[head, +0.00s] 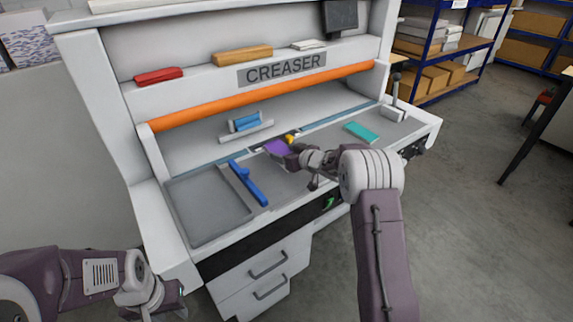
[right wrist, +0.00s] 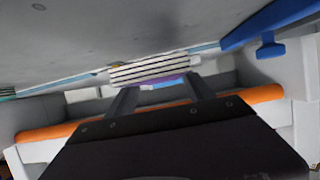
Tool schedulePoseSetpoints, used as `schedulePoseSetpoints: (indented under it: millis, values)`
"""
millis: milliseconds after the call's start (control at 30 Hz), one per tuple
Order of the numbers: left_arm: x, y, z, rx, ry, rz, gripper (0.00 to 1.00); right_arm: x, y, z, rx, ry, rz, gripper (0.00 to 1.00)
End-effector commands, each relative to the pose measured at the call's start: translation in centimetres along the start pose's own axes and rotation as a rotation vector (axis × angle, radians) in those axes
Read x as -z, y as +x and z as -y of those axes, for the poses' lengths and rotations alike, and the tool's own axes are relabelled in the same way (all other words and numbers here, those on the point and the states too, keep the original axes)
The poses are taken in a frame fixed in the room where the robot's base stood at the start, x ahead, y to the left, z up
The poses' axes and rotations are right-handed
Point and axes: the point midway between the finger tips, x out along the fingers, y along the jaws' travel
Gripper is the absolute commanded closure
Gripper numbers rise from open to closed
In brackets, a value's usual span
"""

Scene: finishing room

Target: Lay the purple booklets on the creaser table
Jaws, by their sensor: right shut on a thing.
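The purple booklets (head: 277,147) are at the tip of my right gripper (head: 291,150), over the middle of the creaser table (head: 207,205). In the right wrist view they show as a striped black-and-white stack edge (right wrist: 155,71) with a strip of purple, between the two fingers of my right gripper (right wrist: 162,95). The right gripper is shut on them. They are at or close above the table surface; I cannot tell whether they touch it. My left gripper (head: 172,298) is low at the left, away from the table, and its fingers are not clear.
A blue guide bar (head: 248,183) lies left of the booklets. A teal item (head: 361,132) lies to the right. A blue item (head: 245,122) sits on a grey rest behind. An orange bar (head: 265,95) spans the machine. A lever (head: 395,95) stands at the right end.

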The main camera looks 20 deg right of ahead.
Motion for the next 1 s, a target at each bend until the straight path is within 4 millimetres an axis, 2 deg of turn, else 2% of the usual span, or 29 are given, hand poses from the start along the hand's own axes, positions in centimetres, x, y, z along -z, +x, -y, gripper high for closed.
schedulePoseSetpoints:
  millis: [133,300,667,700,767,800,1000]
  values:
    - [0.0,0.3,0.0,0.0,0.0,0.0,0.64,-0.8,0.3,0.0,0.001,0.0,0.001,0.84]
    - [-0.1,1.3,0.0,0.0,0.0,0.0,0.64,-3.7,1.5,0.0,0.001,0.001,0.002,0.84]
    - [-0.1,1.3,0.0,0.0,0.0,0.0,0.64,-4.0,1.6,0.0,0.0,0.0,-0.001,0.84]
    - [-0.1,1.3,0.0,0.0,0.0,0.0,0.64,-4.1,1.6,0.0,0.0,0.0,0.0,0.36]
    - [-0.1,1.3,0.0,0.0,0.0,0.0,0.64,-4.0,1.6,-0.1,0.0,0.0,0.0,0.19]
    - [-0.1,1.3,0.0,0.0,0.0,0.0,0.64,-4.0,1.6,0.0,0.0,0.0,0.0,0.17]
    - [-0.1,1.3,0.0,0.0,0.0,0.0,0.64,-4.0,1.6,0.0,0.0,0.0,0.0,0.17]
